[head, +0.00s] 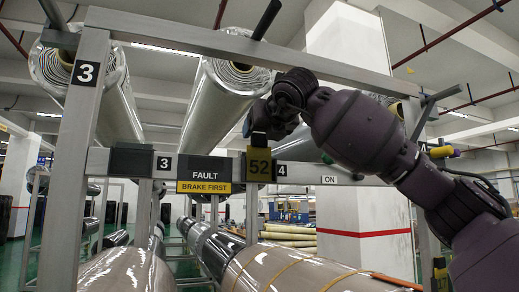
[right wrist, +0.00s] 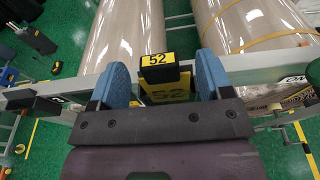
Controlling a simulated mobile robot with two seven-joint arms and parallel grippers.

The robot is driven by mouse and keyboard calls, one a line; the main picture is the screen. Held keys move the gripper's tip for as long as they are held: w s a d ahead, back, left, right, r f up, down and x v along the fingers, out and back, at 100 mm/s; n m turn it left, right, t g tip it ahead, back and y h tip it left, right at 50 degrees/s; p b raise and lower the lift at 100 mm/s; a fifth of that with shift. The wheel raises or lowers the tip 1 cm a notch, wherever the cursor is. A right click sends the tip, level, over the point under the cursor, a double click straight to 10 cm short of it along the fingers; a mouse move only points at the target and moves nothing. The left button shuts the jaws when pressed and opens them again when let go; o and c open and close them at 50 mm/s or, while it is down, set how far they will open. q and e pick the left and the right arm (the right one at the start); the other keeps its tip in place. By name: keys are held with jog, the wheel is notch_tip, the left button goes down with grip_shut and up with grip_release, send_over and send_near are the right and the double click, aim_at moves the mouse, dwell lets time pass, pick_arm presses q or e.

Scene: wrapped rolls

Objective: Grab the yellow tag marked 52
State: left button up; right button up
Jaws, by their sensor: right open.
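The yellow tag marked 52 (head: 259,164) hangs upright on the front of the grey crossbar, next to a black plate with a 4. It also shows in the right wrist view (right wrist: 158,60), with a black upper part and a second yellow 52 face below. My right gripper (head: 258,134) is just above the tag in the head view. In the right wrist view, the open blue fingers (right wrist: 162,66) stand on either side of the tag, with a gap at each side. My left gripper is not in view.
A FAULT / BRAKE FIRST sign (head: 204,176) and a dark box (head: 131,161) are on the crossbar left of the tag. Large wrapped rolls (head: 222,105) lie above and below the bar. A grey rack post (head: 78,150) stands at the left.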

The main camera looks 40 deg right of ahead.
jog(key=p+x, duration=0.1)
jog(key=x, duration=0.3)
jog(key=shift+w, duration=0.15)
jog(key=shift+f, duration=0.1)
